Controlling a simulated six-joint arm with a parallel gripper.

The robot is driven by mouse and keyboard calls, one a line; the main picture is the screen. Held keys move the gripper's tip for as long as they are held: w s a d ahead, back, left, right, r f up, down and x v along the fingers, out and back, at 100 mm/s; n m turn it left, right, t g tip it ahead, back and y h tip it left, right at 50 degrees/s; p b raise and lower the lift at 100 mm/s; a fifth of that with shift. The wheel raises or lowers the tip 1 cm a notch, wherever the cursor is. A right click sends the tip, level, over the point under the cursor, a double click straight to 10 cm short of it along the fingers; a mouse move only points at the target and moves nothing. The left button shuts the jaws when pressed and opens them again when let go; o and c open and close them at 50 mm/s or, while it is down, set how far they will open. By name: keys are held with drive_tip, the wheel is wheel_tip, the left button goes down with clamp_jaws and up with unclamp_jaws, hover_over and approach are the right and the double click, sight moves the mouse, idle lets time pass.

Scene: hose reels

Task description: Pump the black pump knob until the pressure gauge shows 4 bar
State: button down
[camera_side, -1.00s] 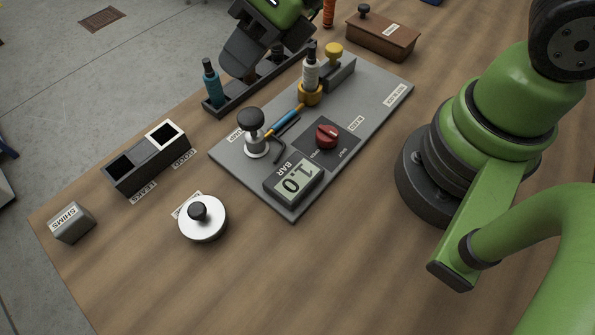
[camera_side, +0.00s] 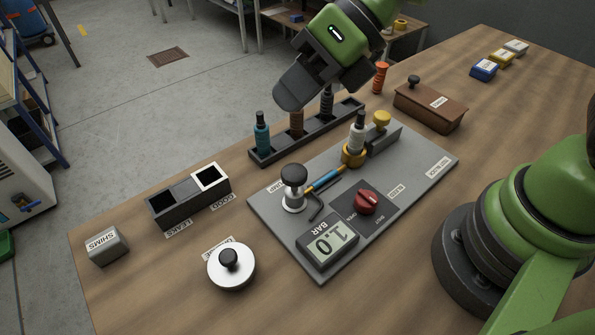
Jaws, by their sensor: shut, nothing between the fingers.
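The black pump knob (camera_side: 293,173) stands up on its silver pump body (camera_side: 293,200) at the left corner of the grey test plate (camera_side: 405,185). The pressure gauge (camera_side: 326,246) at the plate's front reads 1.0 BAR, upside down in the picture. My gripper (camera_side: 291,97) hangs shut and empty above and behind the knob, over the dark rack, touching neither the knob nor the plate.
A red bleed valve knob (camera_side: 366,201) sits beside the gauge. A white-sleeved hose (camera_side: 357,135) stands in a yellow fitting, near a yellow knob (camera_side: 381,120). The dark rack (camera_side: 270,153) holds several hoses. A two-bin box (camera_side: 185,208) and round lidded dish (camera_side: 232,272) stand left.

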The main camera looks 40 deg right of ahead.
sight(287, 169)
drive_tip(key=shift+f, duration=4.45)
drive_tip(key=shift+f, duration=0.1)
drive_tip(key=shift+f, duration=0.3)
drive_tip(key=shift+f, duration=1.25)
drive_tip(key=shift+r, duration=1.7)
drive_tip(key=shift+r, duration=2.5)
